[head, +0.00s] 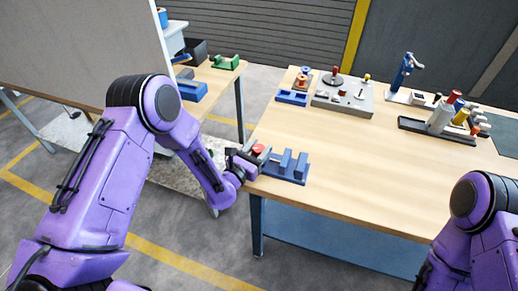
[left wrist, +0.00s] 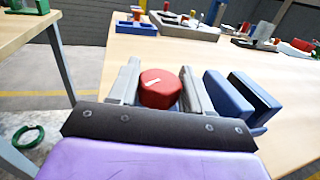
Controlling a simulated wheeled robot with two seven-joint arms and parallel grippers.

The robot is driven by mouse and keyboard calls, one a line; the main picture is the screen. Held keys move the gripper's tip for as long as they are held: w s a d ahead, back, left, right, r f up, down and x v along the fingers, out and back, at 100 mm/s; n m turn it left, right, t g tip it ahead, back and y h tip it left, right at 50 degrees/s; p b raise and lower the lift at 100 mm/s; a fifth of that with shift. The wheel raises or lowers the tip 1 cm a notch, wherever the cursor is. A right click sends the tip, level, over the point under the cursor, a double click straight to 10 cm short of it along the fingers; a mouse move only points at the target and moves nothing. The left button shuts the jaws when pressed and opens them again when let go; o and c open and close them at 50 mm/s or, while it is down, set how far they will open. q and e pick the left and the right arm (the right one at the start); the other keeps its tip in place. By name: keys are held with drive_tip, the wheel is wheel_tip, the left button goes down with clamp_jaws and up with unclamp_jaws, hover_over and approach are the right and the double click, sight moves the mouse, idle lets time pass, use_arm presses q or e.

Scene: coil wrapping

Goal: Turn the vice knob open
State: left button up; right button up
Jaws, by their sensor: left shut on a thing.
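The vice (head: 284,165) is a blue block with upright jaws at the front left corner of the wooden table. Its red knob (head: 258,149) faces my left arm. In the left wrist view the red knob (left wrist: 160,88) has a white mark on its face, and the blue vice jaws (left wrist: 240,98) stand to its right. My left gripper (head: 255,153) is shut on the knob, with one grey finger on each side of it in the left wrist view (left wrist: 160,92). My right arm shows at the lower right of the head view, but its gripper is out of the frame.
The table middle is clear. A second table with a green part (head: 226,62) stands at left.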

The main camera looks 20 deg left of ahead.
use_arm(q)
drive_tip(key=shift+f+y, duration=0.1)
drive_tip(key=shift+y, duration=0.2)
drive_tip(key=n+y+b, duration=0.1)
drive_tip(key=n+y, duration=0.1)
drive_tip(key=shift+f+t+y+b, duration=0.1)
drive_tip(key=shift+t+y+b, duration=0.2)
drive_tip(key=shift+y+b, duration=0.1)
drive_tip(key=n+y+b, duration=0.2)
drive_tip(key=y, duration=0.1)
drive_tip(key=shift+f+n, duration=0.1)
drive_tip(key=shift+n, duration=0.2)
drive_tip(key=n+y+b, duration=0.2)
drive_tip(key=y+b, duration=0.1)
drive_tip(key=y, duration=0.1)
drive_tip(key=shift+g, duration=0.4)
drive_tip(key=shift+r+n+y+b, duration=0.2)
drive_tip(key=shift+n+y+b, duration=0.2)
drive_tip(key=shift+y+b, duration=0.1)
drive_tip(key=shift+g, duration=0.3)
drive_tip(key=o, duration=0.9)
drive_tip(key=shift+r, duration=0.1)
drive_tip(key=shift+o, duration=0.2)
